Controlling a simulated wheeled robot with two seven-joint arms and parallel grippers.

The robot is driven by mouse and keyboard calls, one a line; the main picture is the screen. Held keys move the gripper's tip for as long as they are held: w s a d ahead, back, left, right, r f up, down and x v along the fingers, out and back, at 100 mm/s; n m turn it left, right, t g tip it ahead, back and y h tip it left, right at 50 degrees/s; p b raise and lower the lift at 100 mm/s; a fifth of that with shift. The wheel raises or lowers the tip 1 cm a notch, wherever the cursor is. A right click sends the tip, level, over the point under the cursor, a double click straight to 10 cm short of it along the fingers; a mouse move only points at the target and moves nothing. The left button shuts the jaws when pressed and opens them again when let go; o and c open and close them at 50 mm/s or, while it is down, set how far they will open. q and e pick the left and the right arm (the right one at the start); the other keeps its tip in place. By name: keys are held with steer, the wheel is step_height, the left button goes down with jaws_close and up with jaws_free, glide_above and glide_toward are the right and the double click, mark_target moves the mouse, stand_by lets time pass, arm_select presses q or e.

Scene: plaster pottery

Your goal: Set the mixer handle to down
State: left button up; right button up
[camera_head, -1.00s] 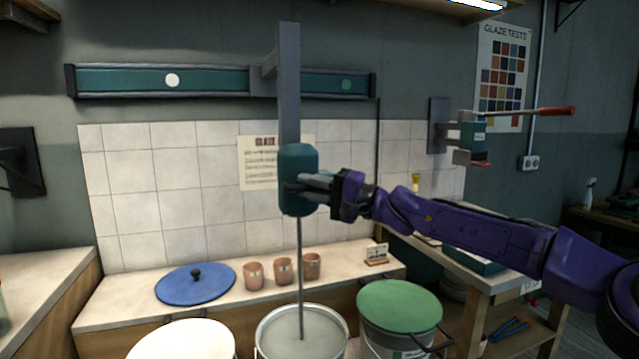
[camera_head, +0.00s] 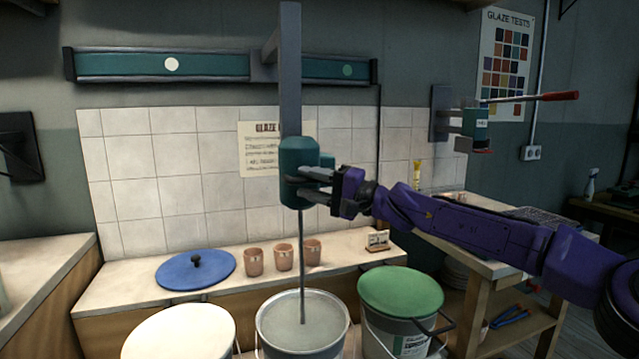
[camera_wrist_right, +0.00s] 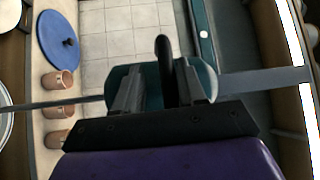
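The mixer (camera_head: 299,172) has a teal body on a grey vertical bar, with a thin rod running down into an open bucket (camera_head: 270,332). Its teal body also shows in the right wrist view (camera_wrist_right: 207,82). My right gripper (camera_head: 305,187) is at the front of the mixer body. In the right wrist view, the dark mixer handle (camera_wrist_right: 164,62) stands between the two fingers of my right gripper (camera_wrist_right: 158,82). The fingers look apart, with a gap beside the handle; I cannot tell whether one touches it. The handle is mostly hidden in the head view. My left gripper is not in view.
A green-lidded bucket (camera_head: 400,292) stands right of the open one, and a white-lidded bucket (camera_head: 180,335) left. A blue lid (camera_head: 180,272) and three clay cups (camera_head: 283,257) are on the bench behind. A wall-mounted press (camera_head: 474,122) is at right.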

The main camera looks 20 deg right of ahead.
steer(key=v, duration=1)
steer(key=shift+s+b, duration=0.15)
steer(key=shift+b, duration=0.3)
steer(key=shift+d, duration=0.2)
